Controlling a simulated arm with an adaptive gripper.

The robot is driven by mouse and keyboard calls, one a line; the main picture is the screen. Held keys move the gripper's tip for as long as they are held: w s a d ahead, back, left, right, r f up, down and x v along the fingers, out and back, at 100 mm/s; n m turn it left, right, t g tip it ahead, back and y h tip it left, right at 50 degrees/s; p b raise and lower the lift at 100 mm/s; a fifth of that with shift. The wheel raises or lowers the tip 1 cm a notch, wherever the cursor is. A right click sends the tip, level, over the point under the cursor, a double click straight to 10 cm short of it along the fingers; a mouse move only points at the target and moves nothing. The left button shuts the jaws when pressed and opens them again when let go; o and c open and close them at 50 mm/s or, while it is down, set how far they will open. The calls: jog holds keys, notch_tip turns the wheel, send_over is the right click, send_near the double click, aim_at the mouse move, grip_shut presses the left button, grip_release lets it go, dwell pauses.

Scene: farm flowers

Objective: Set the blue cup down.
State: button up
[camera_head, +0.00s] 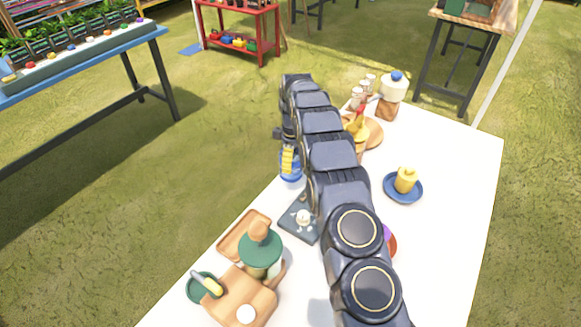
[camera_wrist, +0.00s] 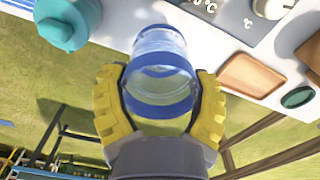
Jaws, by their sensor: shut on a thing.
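The blue cup (camera_wrist: 160,60) is clear, with a blue rim and a blue base. In the wrist view it sits between the yellow fingers of my gripper (camera_wrist: 160,88), which are shut on its sides. In the head view the cup (camera_head: 290,172) shows just below my gripper (camera_head: 289,157), at the left edge of the white table (camera_head: 455,150). My arm hides part of this area. I cannot tell whether the cup touches the table or how high it is.
A dark panel with a white knob (camera_head: 303,217) lies near the cup. A wooden tray (camera_head: 232,245), a green-lidded jar (camera_head: 260,249) and a green dish (camera_head: 197,290) stand nearer. A blue saucer (camera_head: 403,196) with a yellow thing is at right. Bare tabletop surrounds the saucer.

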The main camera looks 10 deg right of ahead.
jog(key=shift+w+f, duration=0.8)
jog(key=shift+f, duration=0.05)
jog(key=shift+w+f, duration=0.1)
jog(key=shift+f, duration=1.6)
jog(key=shift+f, duration=0.2)
jog(key=o, duration=1.2)
jog(key=shift+r, duration=0.15)
